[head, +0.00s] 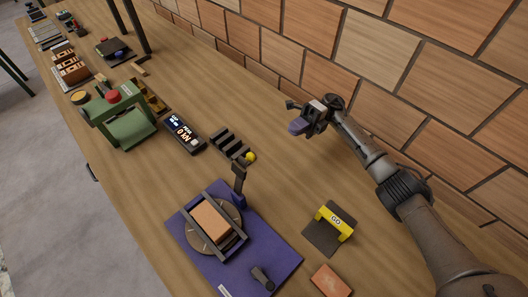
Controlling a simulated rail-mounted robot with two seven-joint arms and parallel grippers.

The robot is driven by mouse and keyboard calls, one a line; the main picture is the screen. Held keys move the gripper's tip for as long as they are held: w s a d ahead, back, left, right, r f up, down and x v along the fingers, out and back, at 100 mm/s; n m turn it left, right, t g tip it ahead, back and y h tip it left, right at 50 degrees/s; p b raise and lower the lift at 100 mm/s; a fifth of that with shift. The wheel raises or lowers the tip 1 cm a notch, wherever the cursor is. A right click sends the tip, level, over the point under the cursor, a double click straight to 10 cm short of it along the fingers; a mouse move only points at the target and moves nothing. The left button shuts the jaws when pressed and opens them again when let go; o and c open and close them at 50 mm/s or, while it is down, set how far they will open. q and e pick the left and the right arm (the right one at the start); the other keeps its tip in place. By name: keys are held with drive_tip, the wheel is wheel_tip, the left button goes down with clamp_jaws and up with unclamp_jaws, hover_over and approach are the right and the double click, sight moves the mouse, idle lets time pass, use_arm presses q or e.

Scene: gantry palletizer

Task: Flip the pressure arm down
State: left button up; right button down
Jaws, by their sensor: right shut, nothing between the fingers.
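A purple base plate (272,246) lies on the bench and carries a round turntable with a dark frame (196,242) around a tan box (212,221). A dark arm (239,183) stands upright on a purple mount at the plate's far edge; it looks like the pressure arm, raised. A short dark handle (262,277) sits at the plate's near corner. My right gripper (297,127) is shut and empty, above the bench near the brick wall. It is apart from the upright arm, beyond it and to the right. My left gripper is out of view.
A yellow GO piece on a dark plate (324,236) and a reddish block (331,281) are right of the purple plate. A dark rack with a yellow ball (250,157), a display box (184,135) and a green press (128,131) stand farther back.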

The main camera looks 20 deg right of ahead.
drive_tip(key=shift+s+d+f, duration=0.1)
drive_tip(key=shift+d, duration=0.15)
drive_tip(key=p, duration=0.3)
approach(254, 156)
drive_tip(key=f+x, duration=0.1)
drive_tip(key=x, duration=0.4)
drive_tip(key=shift+s+a+r, duration=0.1)
drive_tip(key=shift+a+r, duration=0.15)
drive_tip(key=shift+a, duration=0.35)
drive_tip(key=shift+a+r, duration=0.25)
drive_tip(key=shift+a, duration=0.3)
